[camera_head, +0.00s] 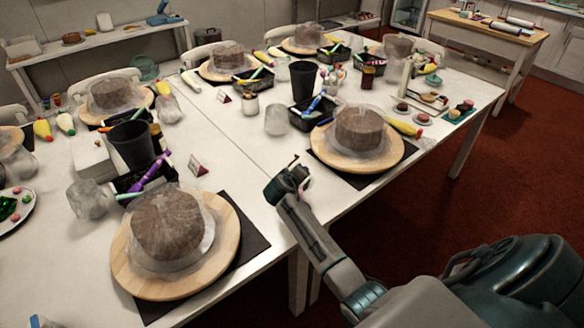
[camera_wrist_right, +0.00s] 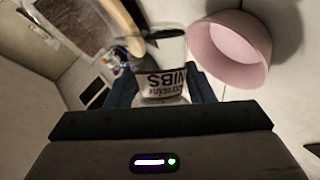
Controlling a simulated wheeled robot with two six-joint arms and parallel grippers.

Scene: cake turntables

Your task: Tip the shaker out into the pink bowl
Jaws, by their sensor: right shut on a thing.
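In the right wrist view, the shaker (camera_wrist_right: 165,83) is a small clear jar with a pale label reading "NIBS", which appears upside down in the picture. My right gripper (camera_wrist_right: 163,92) is shut on it, with a dark finger on either side. The pink bowl (camera_wrist_right: 230,50) is beside the shaker on the right of that view, with its pale inside showing and no contents visible. In the head view my right gripper (camera_head: 289,180) is at the table's front edge. I cannot make out the shaker or bowl there. My left gripper is not in view.
A cake on a wooden turntable (camera_head: 125,262) stands to the gripper's left, and another turntable (camera_head: 400,150) stands to its right. Clear cups (camera_head: 277,120), dark tumblers (camera_head: 131,147) and a small sign (camera_head: 198,166) stand nearby. The table between the turntables is mostly bare.

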